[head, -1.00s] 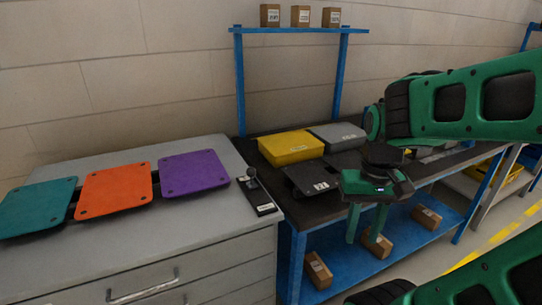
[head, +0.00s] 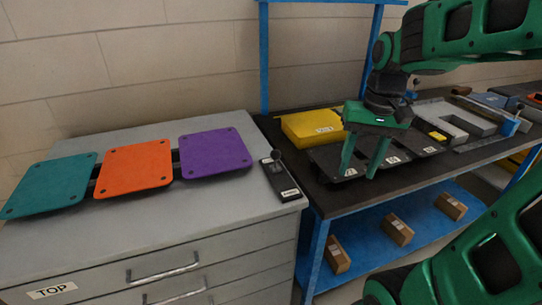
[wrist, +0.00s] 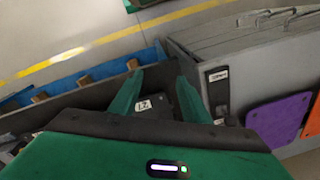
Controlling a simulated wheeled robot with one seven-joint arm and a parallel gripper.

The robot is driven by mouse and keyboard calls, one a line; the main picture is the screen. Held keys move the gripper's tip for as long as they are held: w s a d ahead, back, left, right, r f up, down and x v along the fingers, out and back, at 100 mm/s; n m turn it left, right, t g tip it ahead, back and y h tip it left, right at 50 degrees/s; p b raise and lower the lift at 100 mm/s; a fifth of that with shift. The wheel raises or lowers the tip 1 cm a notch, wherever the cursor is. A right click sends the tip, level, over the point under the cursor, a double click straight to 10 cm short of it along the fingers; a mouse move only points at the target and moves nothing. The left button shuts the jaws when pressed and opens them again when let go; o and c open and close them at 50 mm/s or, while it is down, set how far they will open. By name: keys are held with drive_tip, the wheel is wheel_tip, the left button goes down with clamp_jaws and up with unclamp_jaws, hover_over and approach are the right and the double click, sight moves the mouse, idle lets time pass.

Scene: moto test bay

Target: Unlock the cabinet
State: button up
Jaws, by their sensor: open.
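The cabinet (head: 190,247) is a grey drawer unit with metal handles and a TOP label (head: 52,291), at the lower left of the head view. On its top right corner sits a black lever unit (head: 283,180) with a round dark knob and a white label. The lever unit also shows in the wrist view (wrist: 218,88), to the right of my fingers. My gripper (head: 359,170) is open and empty, pointing down over the black numbered bins on the bench, to the right of the lever unit. Whether the cabinet is locked cannot be told.
Teal (head: 48,186), orange (head: 134,168) and purple (head: 214,153) plates lie on the cabinet top. The blue-framed bench (head: 345,205) stands at its right, with a yellow bin (head: 306,128) and black bins. Cardboard boxes (head: 398,231) sit on its lower shelf.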

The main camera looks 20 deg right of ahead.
drive_tip(key=w+a+r+n, duration=0.1)
drive_tip(key=w+a, duration=0.1)
drive_tip(key=w, duration=0.3)
drive_tip(key=w+a+r, duration=0.2)
drive_tip(key=w+a, duration=0.1)
drive_tip(key=w, duration=0.2)
drive_tip(key=n+y, duration=0.2)
approach(276, 153)
drive_tip(key=x, duration=0.7)
drive_tip(key=w+x, duration=0.1)
drive_tip(key=x, duration=0.3)
drive_tip(key=shift+d+f, duration=0.15)
drive_tip(key=shift+d, duration=0.1)
